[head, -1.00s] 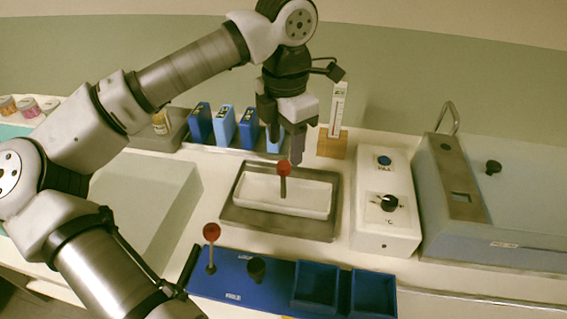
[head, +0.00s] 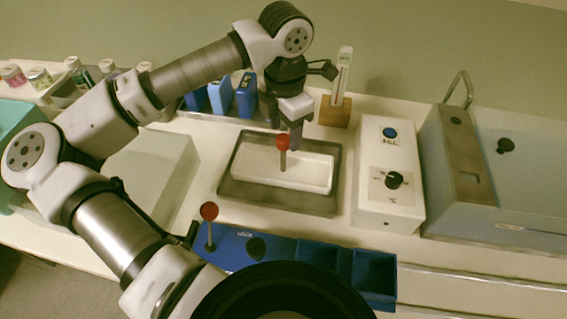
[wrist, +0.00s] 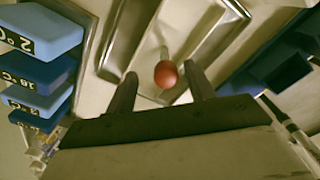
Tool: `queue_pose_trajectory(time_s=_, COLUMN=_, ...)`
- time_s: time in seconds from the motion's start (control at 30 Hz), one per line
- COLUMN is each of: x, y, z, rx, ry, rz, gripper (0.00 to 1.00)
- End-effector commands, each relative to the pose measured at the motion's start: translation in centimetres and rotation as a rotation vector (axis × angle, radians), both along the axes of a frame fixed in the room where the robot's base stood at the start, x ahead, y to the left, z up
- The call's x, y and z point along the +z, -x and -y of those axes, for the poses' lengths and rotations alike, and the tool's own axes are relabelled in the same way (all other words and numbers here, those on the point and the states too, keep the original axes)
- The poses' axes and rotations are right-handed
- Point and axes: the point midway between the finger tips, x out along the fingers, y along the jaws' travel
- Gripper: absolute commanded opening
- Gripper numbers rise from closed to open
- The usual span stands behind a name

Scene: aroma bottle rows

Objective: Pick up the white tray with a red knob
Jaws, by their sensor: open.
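The white tray (head: 258,170) sits in a grey metal pan on the bench, in the middle of the head view. A red knob (head: 283,142) stands on a thin post at its middle. My gripper (head: 297,140) points down just above and beside the knob, toward the back of the tray. In the wrist view, the red knob (wrist: 166,74) shows between the two open fingers of my gripper (wrist: 161,85), near their tips. Nothing is held. Part of the tray (wrist: 205,55) shows beyond the knob. I cannot tell the exact height of the fingertips against the knob.
A blue rack (head: 270,243) with another red knob (head: 209,211) on a rod lies in front. A white control box (head: 388,180) stands right of the pan (head: 230,195).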

Motion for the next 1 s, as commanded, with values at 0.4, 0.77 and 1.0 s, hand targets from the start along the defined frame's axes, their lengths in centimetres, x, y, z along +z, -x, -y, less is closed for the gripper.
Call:
queue_pose_trajectory(time_s=0.4, x=-4.7, y=1.0, z=-0.2, rx=0.0, ry=0.001, rz=-0.002, gripper=0.54)
queue_pose_trajectory(time_s=0.77, x=-4.8, y=1.0, z=-0.2, rx=0.0, ry=0.001, rz=-0.001, gripper=0.34)
queue_pose_trajectory(time_s=1.0, x=-4.8, y=1.0, z=-0.2, rx=0.0, ry=0.001, rz=-0.001, gripper=0.03)
